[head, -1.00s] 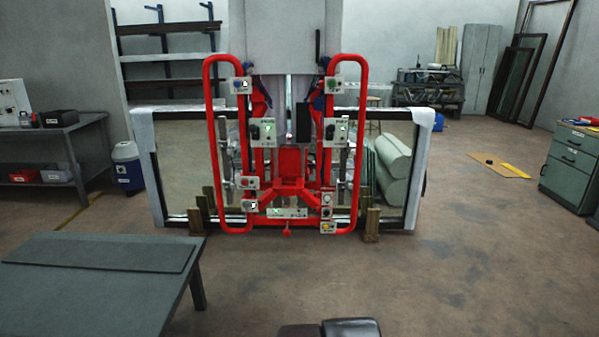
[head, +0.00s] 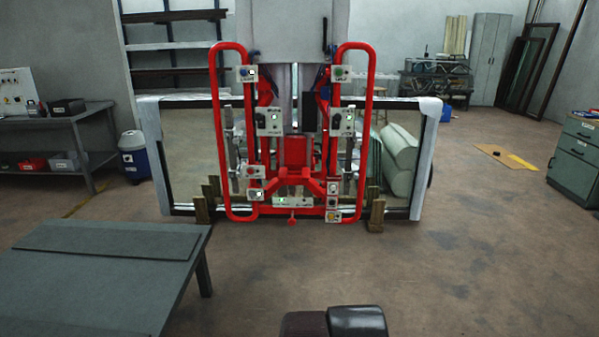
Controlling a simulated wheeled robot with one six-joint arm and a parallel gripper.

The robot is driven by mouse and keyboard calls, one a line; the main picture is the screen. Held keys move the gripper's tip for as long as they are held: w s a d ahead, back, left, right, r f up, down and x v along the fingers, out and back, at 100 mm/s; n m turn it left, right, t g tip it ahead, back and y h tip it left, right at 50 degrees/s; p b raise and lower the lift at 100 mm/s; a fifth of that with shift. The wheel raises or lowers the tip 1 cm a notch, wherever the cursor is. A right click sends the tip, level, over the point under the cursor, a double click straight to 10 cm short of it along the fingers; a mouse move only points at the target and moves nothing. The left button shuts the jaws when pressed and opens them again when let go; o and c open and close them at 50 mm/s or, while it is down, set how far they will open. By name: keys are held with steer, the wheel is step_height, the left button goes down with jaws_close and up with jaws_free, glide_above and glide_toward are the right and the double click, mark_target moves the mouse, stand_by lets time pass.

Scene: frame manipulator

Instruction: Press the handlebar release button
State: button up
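A red frame manipulator (head: 292,185) with two tall looped handlebars, left (head: 216,140) and right (head: 370,140), stands in the middle of the head view. Small button boxes sit along the handlebars: a blue-button box (head: 248,74) upper left, a green-button box (head: 342,74) upper right, two lower left (head: 255,172), and a column at lower right including a yellow button (head: 333,216). Their labels are too small to read, so I cannot tell which is the handlebar release button. Dark rounded parts at the bottom edge look like my own arm. My gripper is not discernible, and nothing touches the manipulator.
A large framed panel (head: 184,150) stands behind the manipulator with wooden blocks (head: 377,215) at its base. A grey table (head: 150,285) is at near left, a workbench (head: 75,112) behind it. A green cabinet (head: 577,160) is far right. The floor (head: 450,265) at front right is clear.

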steer(key=shift+w, duration=0.1)
jaws_close()
stand_by(1.5)
